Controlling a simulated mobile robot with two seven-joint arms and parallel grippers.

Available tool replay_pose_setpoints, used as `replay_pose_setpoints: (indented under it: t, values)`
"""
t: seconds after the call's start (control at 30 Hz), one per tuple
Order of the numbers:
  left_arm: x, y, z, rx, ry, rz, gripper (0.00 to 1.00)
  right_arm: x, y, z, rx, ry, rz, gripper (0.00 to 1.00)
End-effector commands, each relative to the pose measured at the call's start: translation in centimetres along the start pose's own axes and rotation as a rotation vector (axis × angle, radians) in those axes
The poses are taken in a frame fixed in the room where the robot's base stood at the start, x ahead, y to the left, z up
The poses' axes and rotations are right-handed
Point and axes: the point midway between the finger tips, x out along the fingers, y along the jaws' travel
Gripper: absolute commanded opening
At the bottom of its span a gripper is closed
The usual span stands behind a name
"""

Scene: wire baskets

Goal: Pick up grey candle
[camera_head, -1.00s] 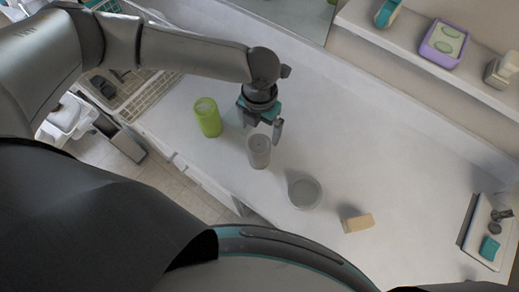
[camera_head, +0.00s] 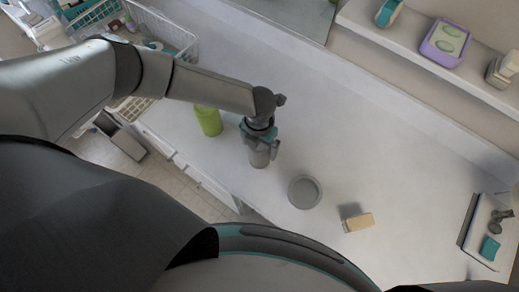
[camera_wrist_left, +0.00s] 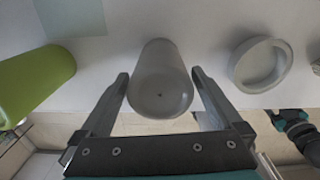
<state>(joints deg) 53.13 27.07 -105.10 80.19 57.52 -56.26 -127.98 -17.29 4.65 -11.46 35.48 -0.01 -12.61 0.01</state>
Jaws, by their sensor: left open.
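The grey candle (camera_head: 259,158) is a small upright cylinder on the white counter in the head view. In the left wrist view the grey candle (camera_wrist_left: 161,80) stands between the two fingers, with a visible gap on each side. My left gripper (camera_head: 262,147) is open and lowered around the candle's upper part. Its two fingers also show in the left wrist view (camera_wrist_left: 161,88), one on each side of the candle. The gripper hides part of the candle in the head view.
A green candle (camera_head: 208,121) stands left of the grey one; a round grey dish (camera_head: 305,192) lies to its right. A tan block (camera_head: 358,222) is farther right. A white wire basket (camera_head: 170,34) stands at the upper left. The counter's right middle is clear.

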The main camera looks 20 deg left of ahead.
Motion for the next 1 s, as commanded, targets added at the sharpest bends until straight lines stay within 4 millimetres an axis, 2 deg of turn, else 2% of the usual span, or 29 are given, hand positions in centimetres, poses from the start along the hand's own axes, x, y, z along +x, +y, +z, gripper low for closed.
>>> replay_pose_setpoints:
  t: [0.2,1.0]
  values:
    - [0.03,-0.02,-0.01,0.0,0.0,0.0,0.99,0.0,-0.01,-0.07,0.0,0.001,0.0,0.5]
    - [-0.02,0.02,0.03,-0.001,0.0,0.0,0.09,0.0,-0.09,-0.23,0.001,0.004,-0.001,0.5]
